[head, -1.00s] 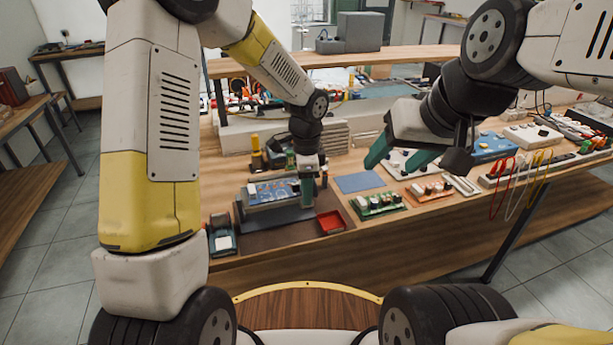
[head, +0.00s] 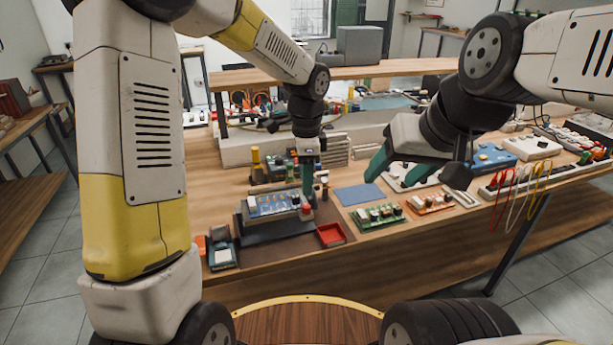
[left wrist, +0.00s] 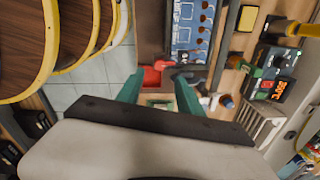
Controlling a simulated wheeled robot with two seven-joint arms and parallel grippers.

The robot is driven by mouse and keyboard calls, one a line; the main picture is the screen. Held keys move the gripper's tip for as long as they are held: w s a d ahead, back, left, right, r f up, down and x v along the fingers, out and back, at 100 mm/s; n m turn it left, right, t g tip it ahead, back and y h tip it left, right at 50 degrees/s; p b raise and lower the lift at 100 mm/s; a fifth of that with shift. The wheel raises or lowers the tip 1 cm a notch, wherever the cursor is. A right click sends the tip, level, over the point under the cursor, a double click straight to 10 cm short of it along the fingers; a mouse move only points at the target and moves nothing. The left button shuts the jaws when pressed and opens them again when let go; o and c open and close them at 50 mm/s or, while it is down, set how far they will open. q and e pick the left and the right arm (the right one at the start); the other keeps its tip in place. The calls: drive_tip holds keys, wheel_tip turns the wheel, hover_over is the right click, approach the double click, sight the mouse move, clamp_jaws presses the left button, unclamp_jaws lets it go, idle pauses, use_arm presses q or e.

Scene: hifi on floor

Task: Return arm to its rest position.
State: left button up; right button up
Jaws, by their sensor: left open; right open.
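My left gripper (head: 308,190) points down above the right end of a blue circuit board (head: 272,205) on a dark stand (head: 275,228). It is open, and nothing shows held in it. In the left wrist view its two teal fingers (left wrist: 157,88) are apart, with a red tray (left wrist: 152,78) in the gap beyond them. The blue board (left wrist: 187,25) also shows there, above the fingers. My right gripper (head: 392,175) is open and empty over the table, near the blue mat. Its teal fingers point down and left.
A red tray (head: 331,235) lies near the front edge, right of the stand. A blue mat (head: 360,194), a green board (head: 378,215) and an orange board (head: 430,203) lie to the right. A dark meter (head: 221,252) stands front left. A raised shelf (head: 350,72) spans the back.

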use_arm(q)
drive_tip(key=s+a+r+n+t+h, duration=0.1)
drive_tip(key=s+a+r+n+t, duration=0.2)
drive_tip(key=s+a+r+n, duration=0.4)
drive_tip(key=s+a+r+n+t+h, duration=0.1)
drive_tip(key=s+a+r+n+t, duration=0.1)
drive_tip(key=s+a+r+n, duration=0.4)
drive_tip(key=s+r+n, duration=0.1)
drive_tip(key=s+n, duration=0.2)
drive_tip(key=s, duration=0.3)
drive_tip(key=shift+s+a+r+t, duration=0.15)
drive_tip(key=shift+s+a+t, duration=0.1)
drive_tip(key=shift+a+t, duration=0.15)
